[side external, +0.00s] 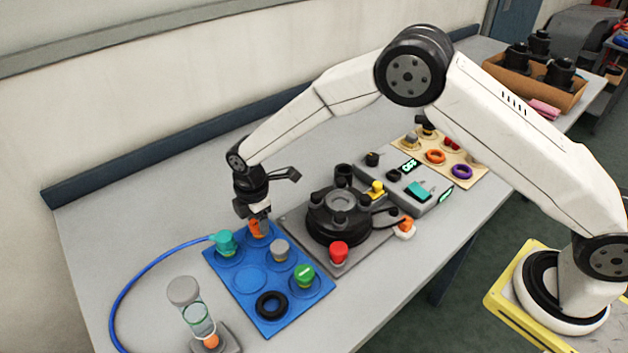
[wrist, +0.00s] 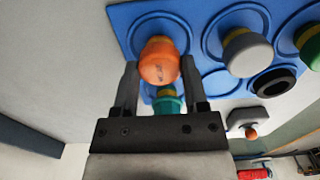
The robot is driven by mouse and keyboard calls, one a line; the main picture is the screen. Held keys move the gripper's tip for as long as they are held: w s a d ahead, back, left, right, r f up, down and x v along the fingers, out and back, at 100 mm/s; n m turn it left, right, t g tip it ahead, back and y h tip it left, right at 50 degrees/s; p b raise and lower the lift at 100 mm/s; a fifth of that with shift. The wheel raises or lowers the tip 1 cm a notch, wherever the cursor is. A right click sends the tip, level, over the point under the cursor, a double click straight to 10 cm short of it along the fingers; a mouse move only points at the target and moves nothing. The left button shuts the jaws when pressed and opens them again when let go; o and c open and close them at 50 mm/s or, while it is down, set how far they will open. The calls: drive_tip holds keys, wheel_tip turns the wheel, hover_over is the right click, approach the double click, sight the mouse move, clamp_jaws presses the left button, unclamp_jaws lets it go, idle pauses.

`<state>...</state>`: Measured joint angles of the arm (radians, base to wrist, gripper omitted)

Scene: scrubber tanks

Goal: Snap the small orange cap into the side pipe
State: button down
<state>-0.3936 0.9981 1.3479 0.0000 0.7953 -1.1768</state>
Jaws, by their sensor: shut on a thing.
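The small orange cap (side external: 256,229) is at the back corner of the blue tray (side external: 238,308), in or just above a round recess. My gripper (side external: 259,215) points down over it, with its jaws closed on the cap. In the wrist view the orange cap (wrist: 158,62) sits between the two fingertips (wrist: 158,72), with the blue tray behind it. A black round tank (side external: 338,217) stands on a grey plate to the right of the tray. I cannot clearly make out which fitting is the side pipe; an orange-and-white piece (side external: 406,227) is at the plate's right edge.
The tray also holds a teal cap (side external: 224,242), a grey cap (side external: 279,249), a green cap (side external: 304,275) and a black ring (side external: 271,305). A red knob (side external: 339,251) stands on the plate's front corner. A clear cylinder (side external: 198,318) stands at front left, near a blue hose (side external: 133,283).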

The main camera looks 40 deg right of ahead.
drive_tip(key=shift+r, duration=0.15)
drive_tip(key=shift+r, duration=2.3)
drive_tip(key=shift+d, duration=0.1)
drive_tip(key=d+r+m, duration=0.3)
drive_tip(key=d+r, duration=0.1)
drive_tip(key=d, duration=0.9)
drive_tip(key=d+r+m, duration=0.3)
drive_tip(key=d+r, duration=0.1)
drive_tip(key=d, duration=0.9)
drive_tip(key=shift+f, duration=0.1)
drive_tip(key=shift+a+f, duration=0.1)
drive_tip(key=shift+f, duration=2.75)
drive_tip(key=shift+f, duration=1.35)
